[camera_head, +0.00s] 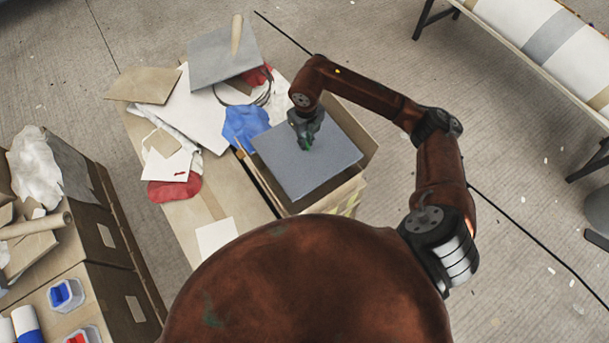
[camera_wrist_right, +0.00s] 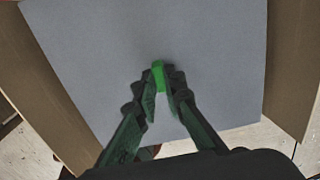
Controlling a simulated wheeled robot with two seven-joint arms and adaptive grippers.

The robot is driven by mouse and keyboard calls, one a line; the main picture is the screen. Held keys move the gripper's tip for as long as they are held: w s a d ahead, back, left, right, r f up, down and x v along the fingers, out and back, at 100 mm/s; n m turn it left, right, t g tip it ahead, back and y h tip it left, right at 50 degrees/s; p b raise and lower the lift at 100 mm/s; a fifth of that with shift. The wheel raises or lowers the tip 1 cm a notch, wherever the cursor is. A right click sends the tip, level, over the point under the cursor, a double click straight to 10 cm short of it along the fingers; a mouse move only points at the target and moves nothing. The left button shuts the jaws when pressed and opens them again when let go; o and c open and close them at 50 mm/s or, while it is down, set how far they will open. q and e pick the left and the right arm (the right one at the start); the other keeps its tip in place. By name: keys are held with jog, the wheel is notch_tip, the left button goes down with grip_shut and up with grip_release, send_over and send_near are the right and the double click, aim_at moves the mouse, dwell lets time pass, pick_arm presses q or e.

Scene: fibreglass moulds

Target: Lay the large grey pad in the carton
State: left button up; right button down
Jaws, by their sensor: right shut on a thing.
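The large grey pad (camera_head: 318,165) is a flat square sheet, lying roughly level across the mouth of the open brown carton (camera_head: 371,151). In the right wrist view the pad (camera_wrist_right: 95,45) fills the middle, with carton walls (camera_wrist_right: 40,85) on both sides. My right gripper (camera_head: 306,143) is over the pad's middle, its fingers (camera_wrist_right: 160,95) shut on a small green grip (camera_wrist_right: 158,73) on the pad. I cannot tell whether the pad touches the carton's floor or hangs above it. My left gripper is not in view.
Left of the carton, a cluttered table (camera_head: 190,225) holds papers, blue and red cloths, and another grey sheet (camera_head: 215,60) with a cardboard tube (camera_head: 237,35). Boxes (camera_head: 90,245) stand at the far left. A bench with a white roll (camera_head: 545,40) is at the upper right.

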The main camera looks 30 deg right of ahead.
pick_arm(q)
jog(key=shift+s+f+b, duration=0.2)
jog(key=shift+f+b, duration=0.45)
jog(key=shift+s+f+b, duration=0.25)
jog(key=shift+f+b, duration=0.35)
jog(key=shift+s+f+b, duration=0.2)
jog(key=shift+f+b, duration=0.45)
pick_arm(e)
jog(key=shift+f, duration=13)
jog(key=shift+f, duration=0.25)
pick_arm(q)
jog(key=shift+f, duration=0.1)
pick_arm(e)
jog(key=c, duration=2)
grip_release()
jog(key=shift+s+r, duration=0.1)
jog(key=shift+r, duration=0.55)
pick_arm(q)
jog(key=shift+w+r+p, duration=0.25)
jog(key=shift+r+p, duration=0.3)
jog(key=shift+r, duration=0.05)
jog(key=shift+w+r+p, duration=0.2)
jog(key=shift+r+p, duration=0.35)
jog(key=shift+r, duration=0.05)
pick_arm(e)
notch_tip(320, 180, up, 11)
jog(key=shift+r, duration=0.1)
